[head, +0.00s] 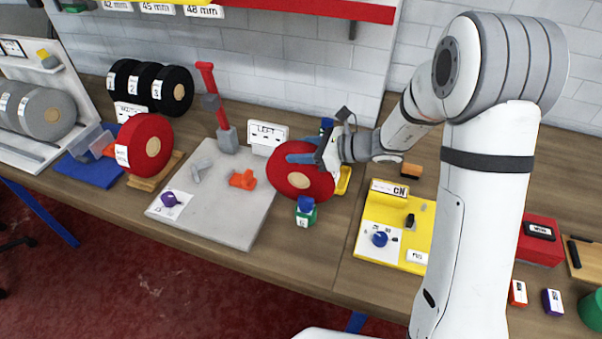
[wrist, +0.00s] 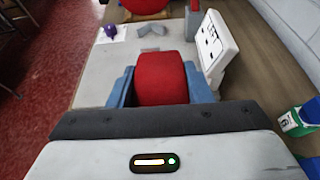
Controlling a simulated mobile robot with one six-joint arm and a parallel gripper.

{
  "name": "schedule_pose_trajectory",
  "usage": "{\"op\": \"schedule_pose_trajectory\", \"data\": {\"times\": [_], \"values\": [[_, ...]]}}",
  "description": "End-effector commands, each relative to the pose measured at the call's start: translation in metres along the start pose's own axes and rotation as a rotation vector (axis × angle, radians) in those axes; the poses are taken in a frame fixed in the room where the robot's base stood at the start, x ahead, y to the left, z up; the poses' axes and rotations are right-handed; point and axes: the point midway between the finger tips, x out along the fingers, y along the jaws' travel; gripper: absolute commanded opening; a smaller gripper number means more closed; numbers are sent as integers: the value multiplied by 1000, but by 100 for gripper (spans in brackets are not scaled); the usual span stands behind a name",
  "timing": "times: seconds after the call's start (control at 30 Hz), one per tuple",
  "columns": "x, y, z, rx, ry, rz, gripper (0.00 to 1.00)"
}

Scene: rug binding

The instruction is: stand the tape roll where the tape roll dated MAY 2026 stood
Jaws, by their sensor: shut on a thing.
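My gripper (head: 296,158) is shut on a red tape roll (head: 318,188) with a tan core, held on edge right of the grey board. The wrist view shows the red roll (wrist: 162,78) between the two blue-grey fingers. I cannot tell whether its lower edge touches anything. Another red tape roll (head: 136,138) stands upright on a wooden stand (head: 147,184) at the left, well apart from my gripper. It bears a white label too small to read. No MAY 2026 date is readable on either roll.
A grey board (head: 225,215) carries a red-handled tool (head: 208,80) and small parts. A LEFT sign (head: 266,132) stands behind. Black rolls (head: 172,90), grey rolls (head: 47,113) and a yellow panel (head: 410,215) flank.

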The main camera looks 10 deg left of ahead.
Motion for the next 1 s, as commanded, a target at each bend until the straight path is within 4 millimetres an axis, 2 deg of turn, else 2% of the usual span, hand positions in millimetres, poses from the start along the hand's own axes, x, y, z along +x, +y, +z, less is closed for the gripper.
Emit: {"op": "schedule_pose_trajectory", "data": {"times": [0.07,0.4,0.83,1.0], "values": [[0,0,0,0,0,0,28],[0,0,0,0,0,0,1],[0,0,3,-3,-2,1,0],[-6,0,20,-6,-4,-1,0]]}}
